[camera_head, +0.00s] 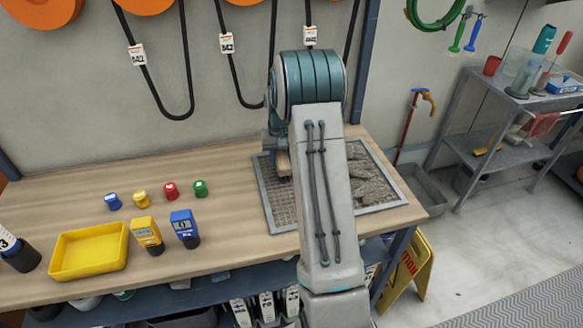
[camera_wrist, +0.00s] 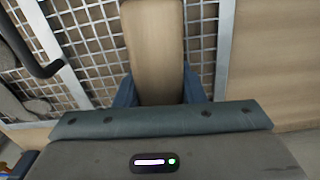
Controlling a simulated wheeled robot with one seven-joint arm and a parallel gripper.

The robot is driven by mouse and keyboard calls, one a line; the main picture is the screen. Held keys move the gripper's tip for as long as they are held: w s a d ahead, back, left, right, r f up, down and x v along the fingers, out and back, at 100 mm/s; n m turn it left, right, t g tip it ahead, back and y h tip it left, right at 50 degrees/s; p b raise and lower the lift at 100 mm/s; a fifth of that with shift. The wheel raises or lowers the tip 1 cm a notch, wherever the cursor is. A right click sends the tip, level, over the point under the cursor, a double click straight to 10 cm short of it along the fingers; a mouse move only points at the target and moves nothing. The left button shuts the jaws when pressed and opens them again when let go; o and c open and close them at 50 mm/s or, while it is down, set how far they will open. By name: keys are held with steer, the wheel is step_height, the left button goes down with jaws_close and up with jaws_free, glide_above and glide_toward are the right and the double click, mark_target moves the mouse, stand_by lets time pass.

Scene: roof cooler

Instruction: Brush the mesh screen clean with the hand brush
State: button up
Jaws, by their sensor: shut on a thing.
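The mesh screen (camera_head: 392,208) lies flat on the wooden workbench, a grey-framed grid. Grey clumps of debris (camera_head: 370,188) cover much of its right part; the visible left part shows bare grid. My gripper (camera_wrist: 160,92) is shut on the tan hand brush (camera_wrist: 153,45), its blue fingers on either side of it. In the head view the brush (camera_head: 283,164) shows only in part, over the screen's left side. My arm hides the middle of the screen. The mesh (camera_wrist: 85,30) also shows around the brush in the wrist view. The bristles and their contact with the mesh are hidden.
A yellow tray (camera_head: 124,252), a yellow meter (camera_head: 147,234), a blue meter (camera_head: 184,227) and several small coloured caps stand left of the screen. Black belts (camera_head: 190,80) hang on the wall behind. A yellow caution sign (camera_head: 410,270) stands beside the bench.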

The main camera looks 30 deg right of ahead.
steer(key=shift+w+d+r+p, duration=0.1)
steer(key=shift+w+r+p, duration=0.4)
steer(key=shift+w+r, duration=0.25)
steer(key=r+p, duration=0.2)
steer(key=r, duration=0.3)
steer(key=shift+s+r+p, duration=0.1)
steer(key=shift+s+p, duration=0.1)
steer(key=shift+p, duration=0.2)
steer(key=shift+r+p, duration=0.4)
steer(key=shift+r, duration=0.35)
